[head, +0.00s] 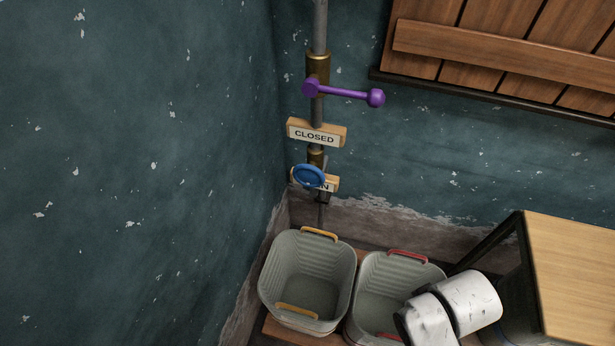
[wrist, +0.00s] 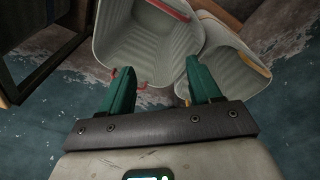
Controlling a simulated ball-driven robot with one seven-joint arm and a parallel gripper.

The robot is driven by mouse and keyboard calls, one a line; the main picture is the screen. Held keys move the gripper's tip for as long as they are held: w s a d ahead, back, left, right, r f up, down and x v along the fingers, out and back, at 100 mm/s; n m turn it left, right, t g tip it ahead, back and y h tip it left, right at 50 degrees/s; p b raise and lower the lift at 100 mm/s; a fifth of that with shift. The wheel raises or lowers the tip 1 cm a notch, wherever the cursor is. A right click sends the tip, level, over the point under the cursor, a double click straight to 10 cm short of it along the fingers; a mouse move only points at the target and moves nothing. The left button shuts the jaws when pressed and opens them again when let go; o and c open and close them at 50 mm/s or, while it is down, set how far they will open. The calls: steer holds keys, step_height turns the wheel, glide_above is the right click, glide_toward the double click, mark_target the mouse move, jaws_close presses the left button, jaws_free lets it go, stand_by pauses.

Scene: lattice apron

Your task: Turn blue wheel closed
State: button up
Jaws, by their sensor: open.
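The blue wheel (head: 309,176) is a small round handwheel on the vertical pipe in the corner, in the head view. It sits in front of a lower sign (head: 332,184) and hides part of its lettering; only an "N" shows. A sign reading "CLOSED" (head: 316,135) is fixed to the pipe above the wheel. My gripper (wrist: 161,84) shows in the wrist view with two green fingers spread apart and nothing between them. It points toward the bins. The wheel does not show in the wrist view, and the fingers do not show in the head view.
A purple lever (head: 345,93) sticks out right from the pipe above the signs. Two grey bins, one with yellow handles (head: 344,270) and one with red handles (head: 358,303), stand below the wheel. A wooden-topped table (head: 575,270) is at right, a wooden shutter (head: 500,45) above.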

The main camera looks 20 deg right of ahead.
steer(key=o, duration=0.6)
steer(key=w+d+f+n+t+h+b, duration=0.1)
steer(key=w+n+h, duration=0.3)
steer(key=w, duration=0.4)
steer(key=shift+w+d+f+n+h+b, duration=0.35)
steer(key=shift+d+f+n, duration=0.25)
steer(key=shift+n, duration=0.3)
steer(key=shift+o, duration=0.3)
steer(key=w+a+r+n+t+h+b, duration=0.1)
steer(key=w+a+n+t+h, duration=0.1)
steer(key=w+n, duration=0.3)
steer(key=shift+w+r+t+h, duration=0.4)
steer(key=shift+w+h, duration=0.25)
steer(key=shift+w, duration=0.55)
steer(key=n+t+h+b, duration=0.25)
steer(key=n+t, duration=0.75)
steer(key=n, duration=0.5)
glide_toward(308, 178)
steer(key=shift+y, duration=0.45)
steer(key=x, duration=1)
steer(key=shift+w+d+r+b, duration=0.15)
steer(key=shift+d+r+b, duration=0.15)
steer(key=shift+d+b, duration=0.05)
steer(key=c, duration=0.7)
